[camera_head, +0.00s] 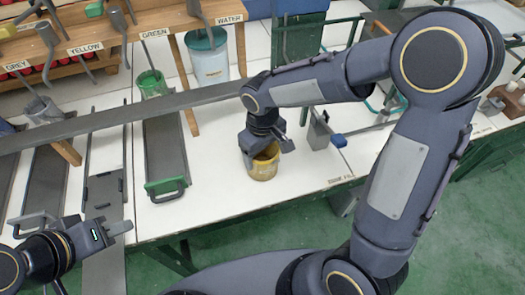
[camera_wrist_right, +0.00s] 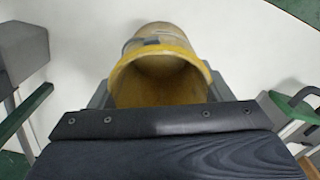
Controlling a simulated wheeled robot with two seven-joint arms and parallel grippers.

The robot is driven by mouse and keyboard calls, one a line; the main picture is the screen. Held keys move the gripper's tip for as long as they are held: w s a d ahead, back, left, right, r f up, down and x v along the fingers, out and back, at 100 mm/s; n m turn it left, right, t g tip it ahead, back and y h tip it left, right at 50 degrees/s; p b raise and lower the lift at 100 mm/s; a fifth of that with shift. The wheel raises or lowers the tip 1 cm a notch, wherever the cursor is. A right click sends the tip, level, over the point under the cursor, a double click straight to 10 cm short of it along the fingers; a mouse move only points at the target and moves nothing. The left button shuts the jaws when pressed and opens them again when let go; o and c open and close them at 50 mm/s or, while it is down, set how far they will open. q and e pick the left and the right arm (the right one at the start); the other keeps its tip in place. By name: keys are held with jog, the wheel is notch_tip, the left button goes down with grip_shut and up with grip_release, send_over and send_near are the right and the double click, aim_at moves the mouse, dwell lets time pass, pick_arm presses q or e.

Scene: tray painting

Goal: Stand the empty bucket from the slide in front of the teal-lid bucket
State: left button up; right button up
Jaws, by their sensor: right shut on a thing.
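The empty yellow bucket (camera_head: 263,168) is at the middle of the white table, in front of and to the right of the teal-lid bucket (camera_head: 210,66). My right gripper (camera_head: 268,147) is shut on its rim area from above. In the right wrist view the yellow bucket (camera_wrist_right: 160,75) sits between the fingers with its open mouth towards the camera and looks empty inside. I cannot tell whether its base touches the table. The slide (camera_head: 166,145) with a green handle is to its left and bare at its front. My left gripper (camera_head: 122,228) is at the lower left, away from the buckets; its finger gap is unclear.
A long grey bar (camera_head: 90,122) crosses above the table at left and middle. A green bucket (camera_head: 150,84) stands at the slide's back. A grey tool with a blue end (camera_head: 325,135) is right of the yellow bucket. White table lies clear around it.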

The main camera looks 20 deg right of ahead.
jog(key=shift+f, duration=0.1)
jog(key=o, duration=1.2)
jog(key=shift+r, duration=0.3)
notch_tip(320, 180, up, 12)
jog(key=p, duration=0.1)
jog(key=s+d+m+t+y, duration=0.1)
jog(key=s+d+m+t, duration=0.1)
jog(key=s, duration=0.3)
jog(key=s+d+m+t+y, duration=0.1)
jog(key=s+d+m, duration=0.1)
jog(key=s, duration=0.4)
jog(key=s+d+m+t+y, duration=0.1)
jog(key=s+d+m+t, duration=0.1)
jog(key=s+d, duration=0.2)
jog(key=shift+s+d+f+m+t+y, duration=0.2)
jog(key=shift+s+d+m+t+y, duration=0.15)
jog(key=shift+s, duration=0.3)
